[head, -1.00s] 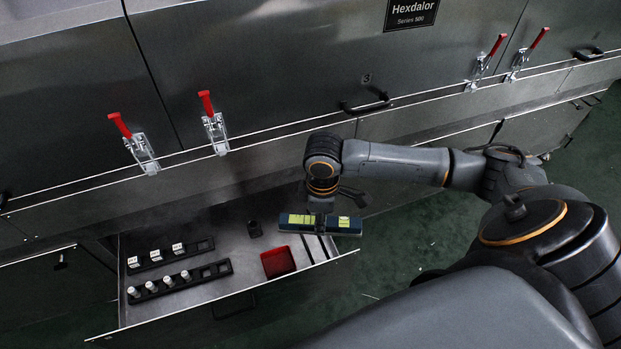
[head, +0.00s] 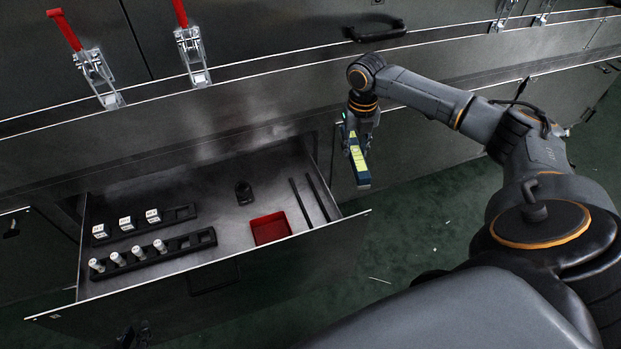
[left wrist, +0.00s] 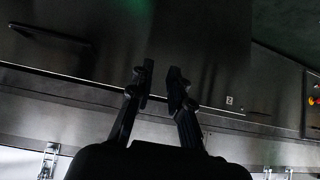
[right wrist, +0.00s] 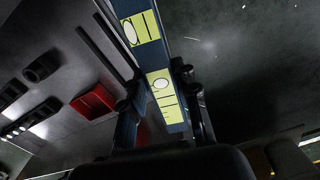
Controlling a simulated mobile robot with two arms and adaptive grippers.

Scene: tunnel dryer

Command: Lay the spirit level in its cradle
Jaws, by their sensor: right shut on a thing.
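The spirit level (head: 358,164), dark blue with yellow-green panels, hangs in my right gripper (head: 356,128), off the right end of the open drawer. The right wrist view shows the level (right wrist: 180,118) between the fingers of this gripper (right wrist: 158,88), shut on it. Two thin parallel black strips (head: 301,202) on the drawer floor at its right end look like the cradle; nothing lies on them. My left gripper (head: 133,334) shows small and dark at the bottom edge of the head view. In the left wrist view its fingers (left wrist: 160,78) stand apart with nothing between them.
The open drawer (head: 215,262) holds a red tray (head: 270,229), a small black holder (head: 244,192), and two black racks with white-topped pieces (head: 125,224) and vials (head: 138,252). Steel dryer panels with red-handled clamps (head: 193,52) stand behind. Green floor is clear at right.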

